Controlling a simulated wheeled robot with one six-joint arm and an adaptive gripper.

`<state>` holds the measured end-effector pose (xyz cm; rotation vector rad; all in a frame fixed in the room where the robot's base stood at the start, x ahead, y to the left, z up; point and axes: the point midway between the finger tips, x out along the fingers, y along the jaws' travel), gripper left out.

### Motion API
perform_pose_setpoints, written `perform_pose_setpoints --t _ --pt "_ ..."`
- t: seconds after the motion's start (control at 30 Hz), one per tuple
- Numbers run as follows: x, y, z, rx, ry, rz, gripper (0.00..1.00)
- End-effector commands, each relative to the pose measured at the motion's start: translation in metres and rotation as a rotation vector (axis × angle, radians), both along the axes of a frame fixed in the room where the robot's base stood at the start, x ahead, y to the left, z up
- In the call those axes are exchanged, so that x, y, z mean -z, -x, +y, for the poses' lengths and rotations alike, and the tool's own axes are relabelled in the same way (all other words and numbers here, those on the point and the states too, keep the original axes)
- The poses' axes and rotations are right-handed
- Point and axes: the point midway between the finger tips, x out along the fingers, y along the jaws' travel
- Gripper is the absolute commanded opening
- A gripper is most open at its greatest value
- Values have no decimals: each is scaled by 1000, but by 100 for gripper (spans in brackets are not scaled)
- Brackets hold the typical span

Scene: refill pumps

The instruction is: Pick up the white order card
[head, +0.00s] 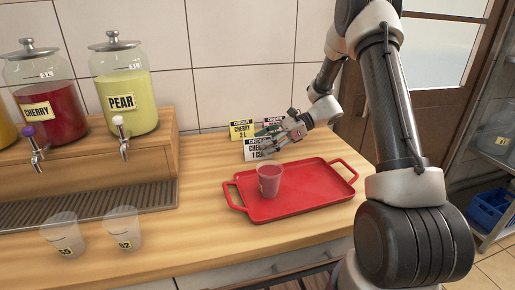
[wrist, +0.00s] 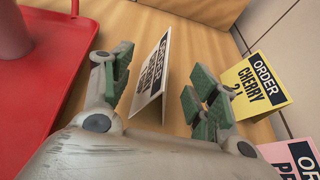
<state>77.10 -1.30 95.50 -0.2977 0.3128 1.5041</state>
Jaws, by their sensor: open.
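The white order card (head: 252,151) stands on the counter behind the red tray, its lower lines reading "CHE" and "1 C". My gripper (head: 291,140) is right at it and covers its right part in the head view. In the wrist view the white card (wrist: 151,82) stands tilted between the two green-padded fingers of my gripper (wrist: 160,86). The fingers are open on either side of it, with a gap visible on each side.
A yellow order card (wrist: 256,84) and a pink one (wrist: 293,160) stand close on the right in the wrist view, near the wall. The red tray (head: 316,190) with a filled cup (head: 270,181) is in front. Juice dispensers (head: 126,91) and empty cups (head: 122,230) are left.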

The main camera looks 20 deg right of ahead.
Motion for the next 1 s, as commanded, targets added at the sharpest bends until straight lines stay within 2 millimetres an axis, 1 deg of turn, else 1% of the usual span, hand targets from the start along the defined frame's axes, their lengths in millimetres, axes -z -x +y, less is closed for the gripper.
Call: perform_pose_setpoints --t 0.03,0.13,0.2,0.37,0.47,0.6,0.93,1.0 --pt "3 0 9 -3 0 1 59" --pt "8 0 22 -3 0 0 59" --pt "10 -1 26 -1 0 0 59" --pt "10 -1 27 0 1 0 59" --pt "10 -1 26 0 1 0 46" --pt "10 -1 26 0 1 -1 27" --pt "10 -1 26 0 1 -1 26" --pt "7 -1 26 -1 1 -2 26"
